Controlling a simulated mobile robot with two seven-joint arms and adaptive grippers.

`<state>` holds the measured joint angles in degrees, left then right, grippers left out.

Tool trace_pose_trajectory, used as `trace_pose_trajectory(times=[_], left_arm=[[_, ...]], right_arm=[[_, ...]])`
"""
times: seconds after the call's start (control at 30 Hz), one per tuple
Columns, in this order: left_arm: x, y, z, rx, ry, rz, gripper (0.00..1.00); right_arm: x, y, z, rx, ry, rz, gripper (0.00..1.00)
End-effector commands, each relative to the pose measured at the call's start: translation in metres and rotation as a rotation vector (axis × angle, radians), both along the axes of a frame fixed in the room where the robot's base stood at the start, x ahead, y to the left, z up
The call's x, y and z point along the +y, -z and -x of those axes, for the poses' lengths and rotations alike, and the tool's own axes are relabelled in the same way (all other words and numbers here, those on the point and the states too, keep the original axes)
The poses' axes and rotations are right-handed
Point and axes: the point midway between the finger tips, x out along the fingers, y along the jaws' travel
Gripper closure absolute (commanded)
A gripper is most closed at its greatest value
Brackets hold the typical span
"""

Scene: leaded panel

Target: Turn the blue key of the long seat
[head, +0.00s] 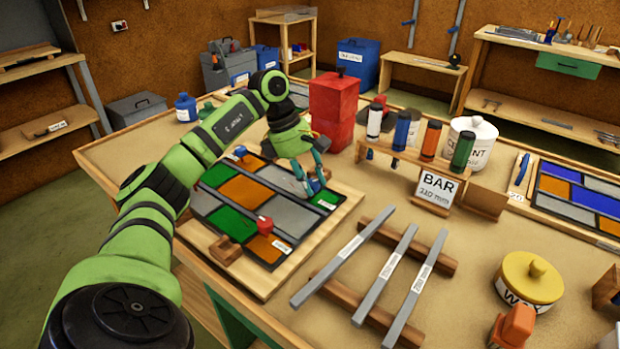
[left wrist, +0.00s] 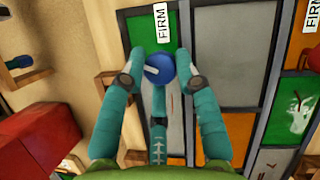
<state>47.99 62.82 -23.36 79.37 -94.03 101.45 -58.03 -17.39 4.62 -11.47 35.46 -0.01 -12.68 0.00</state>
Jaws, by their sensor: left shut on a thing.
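The leaded panel (head: 268,207) of green, orange and grey panes lies in a wooden frame on the bench. My left gripper (head: 313,183) is over its right side, fingers pointing down. In the left wrist view its teal fingers are shut on a round blue key (left wrist: 160,68) with a pale line across its top. In the head view the fingers largely hide this key. A white "FIRM" label (left wrist: 162,21) lies beside the key. My right gripper is out of view.
A wooden rack (head: 400,152) with several coloured cylinders and a "BAR" sign (head: 436,190) stand to the right. Grey bars (head: 385,272) lie on wooden strips in front. A yellow wax tin (head: 528,280) is at front right.

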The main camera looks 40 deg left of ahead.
Motion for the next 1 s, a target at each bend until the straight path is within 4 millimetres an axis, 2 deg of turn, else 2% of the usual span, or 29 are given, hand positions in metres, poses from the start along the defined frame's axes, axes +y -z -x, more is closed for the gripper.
trace_pose_trajectory(times=[0.37, 1.0], left_arm=[[-0.003, 0.001, 0.001, 0.0, -0.118, 0.003, 1.0], [-0.006, 0.0, 0.002, -0.002, -0.695, 0.006, 1.0]], right_arm=[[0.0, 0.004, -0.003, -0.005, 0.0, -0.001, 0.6], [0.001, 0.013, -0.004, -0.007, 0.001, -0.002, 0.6]])
